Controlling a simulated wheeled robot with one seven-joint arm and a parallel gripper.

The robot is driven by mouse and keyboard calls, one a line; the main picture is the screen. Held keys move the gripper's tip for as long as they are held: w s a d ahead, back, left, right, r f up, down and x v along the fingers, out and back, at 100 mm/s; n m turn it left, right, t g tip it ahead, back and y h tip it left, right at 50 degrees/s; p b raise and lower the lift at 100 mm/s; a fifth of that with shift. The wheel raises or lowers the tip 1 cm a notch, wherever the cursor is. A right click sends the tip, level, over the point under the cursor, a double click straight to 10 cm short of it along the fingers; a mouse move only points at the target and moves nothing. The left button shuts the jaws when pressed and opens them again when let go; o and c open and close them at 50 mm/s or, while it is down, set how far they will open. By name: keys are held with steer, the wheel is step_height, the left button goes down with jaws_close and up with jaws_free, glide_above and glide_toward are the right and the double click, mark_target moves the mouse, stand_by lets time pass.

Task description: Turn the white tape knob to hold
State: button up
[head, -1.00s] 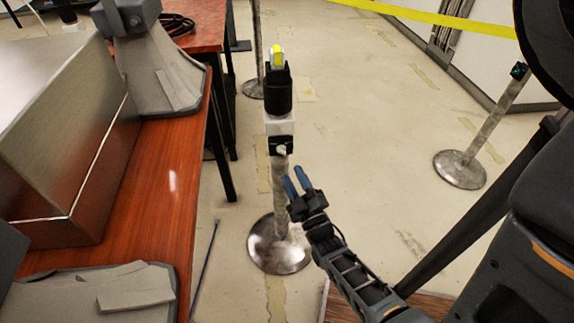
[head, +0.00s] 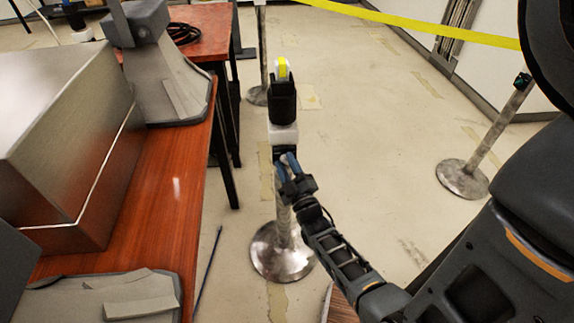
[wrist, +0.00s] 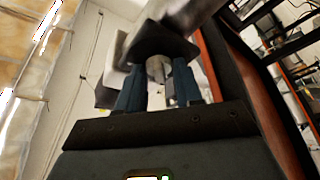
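The white knob (head: 287,157) is a small pale round piece on the front of the black block on the tape post (head: 283,225), below a white block (head: 283,135). My gripper (head: 288,172) is at the knob, with its blue fingers pointing up at it. In the wrist view the knob (wrist: 158,68) stands between the two fingertips (wrist: 158,85), one on each side. The fingers are apart; whether they touch the knob is hard to tell. The gripper partly hides the knob's lower side in the head view.
A black holder (head: 282,100) with a yellow and white top sits above the white block. A red-brown table (head: 165,215) with a large metal box (head: 60,130) is at the left. Yellow tape (head: 420,20) crosses the back.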

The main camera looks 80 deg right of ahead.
steer(key=c, duration=0.6)
steer(key=shift+f+m+b, duration=0.2)
steer(key=shift+m+b, duration=0.2)
steer(key=shift+b, duration=0.1)
steer(key=m+g+h+b, duration=0.1)
steer(key=m+g+b, duration=0.1)
steer(key=m, duration=0.6)
steer(key=m+g+h+b, duration=0.2)
steer(key=m+g, duration=0.3)
steer(key=m, duration=0.3)
steer(key=m+g+h+b, duration=0.1)
steer(key=m+g, duration=0.3)
steer(key=m, duration=0.4)
steer(key=shift+w+a+r+h+b, duration=0.15)
steer(key=shift+w+h+b, duration=0.15)
steer(key=shift+b, duration=0.45)
steer(key=shift+m, duration=0.4)
steer(key=o, duration=0.7)
